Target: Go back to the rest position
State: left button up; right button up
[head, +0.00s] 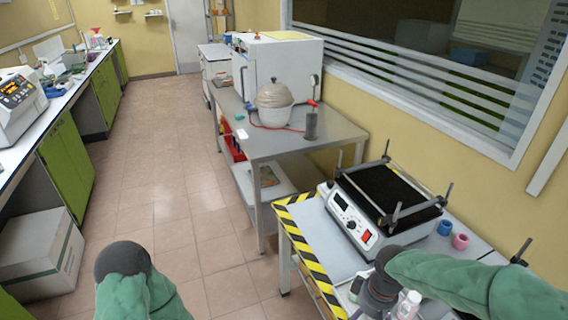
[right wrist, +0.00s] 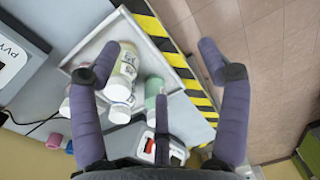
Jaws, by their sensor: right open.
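My right arm (head: 470,285) in its green sleeve comes in from the right in the head view and reaches over the near table. The dark end of it (head: 378,292) is low at the table's front, and its fingers are hard to make out there. In the right wrist view my right gripper (right wrist: 158,60) has its dark fingers spread wide, with nothing held between them. A tray (right wrist: 183,62) with several bottles (right wrist: 124,72) lies below the fingers. My left arm (head: 135,290) shows at the bottom left in the head view; its gripper is out of view.
A shaker (head: 352,225) with upright posts stands on the table with striped edging (head: 318,275). A blue ring (head: 445,228) and a pink ring (head: 460,241) lie to its right. A metal table (head: 270,150) stands further back. The tiled floor (head: 170,170) is clear.

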jog(key=s+a+f+m+y, duration=0.1)
jog(key=s+a+f+m, duration=0.1)
jog(key=f, duration=0.7)
jog(key=s+a+f+m+y, duration=0.1)
jog(key=s+a+f, duration=0.3)
jog(key=f, duration=0.5)
jog(key=s+a+f+m+y, duration=0.1)
jog(key=s+a+f+m, duration=0.2)
jog(key=f, duration=0.6)
jog(key=shift+s+a, duration=0.2)
jog(key=shift+a, duration=0.75)
